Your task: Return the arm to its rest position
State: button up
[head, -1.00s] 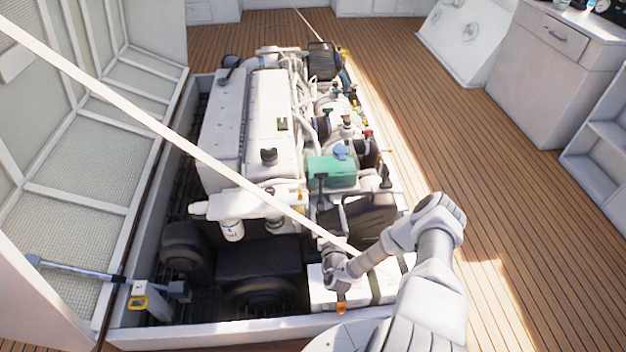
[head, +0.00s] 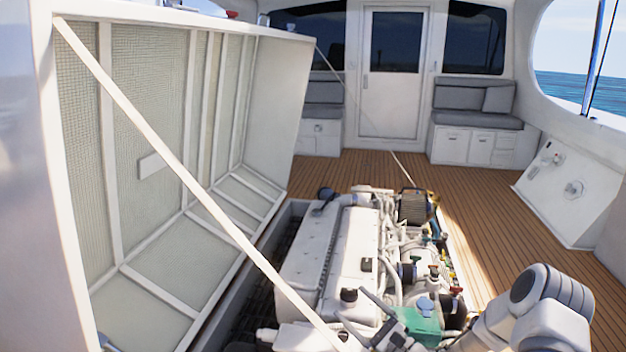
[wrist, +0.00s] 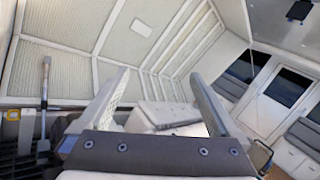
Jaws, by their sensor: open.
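My gripper (head: 353,304) shows low in the head view, in front of the near end of the white engine (head: 325,255). Its two fingers are spread and point up and to the left. In the wrist view my gripper (wrist: 158,77) is open, with nothing between the fingers. Beyond them are part of the white engine (wrist: 160,114) and the raised hatch lid (wrist: 70,68). My arm comes in from the lower right of the head view. The gripper overlaps the green box (head: 422,325) in the picture; whether it touches anything cannot be told.
The raised hatch lid (head: 150,120) stands along the left. A pale strap (head: 190,180) slants down from it across the engine, close to my gripper in the picture. A lid strut (wrist: 44,105) shows in the wrist view. Open wooden deck (head: 500,215) lies to the right.

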jog(key=s+a+r+n+g+h, duration=0.2)
jog(key=s+a+r+n+g, duration=0.3)
jog(key=s+r+n+g, duration=0.5)
jog(key=s+a+r+n+g+h, duration=0.2)
jog(key=s+a+r+n+g, duration=0.2)
jog(key=s+r+n+g, duration=0.5)
jog(key=s+d+r+n+t+h, duration=0.2)
jog(key=s+d+r+t+h, duration=0.1)
jog(key=s+d+t+h, duration=0.3)
jog(key=s+d+r+n+t+h, duration=0.2)
jog(key=s+d+r+t+h, duration=0.15)
jog(key=s+d, duration=0.4)
notch_tip(320, 180, up, 13)
jog(key=s+a+p, duration=0.1)
jog(key=p, duration=1.2)
jog(key=shift+f, duration=0.2)
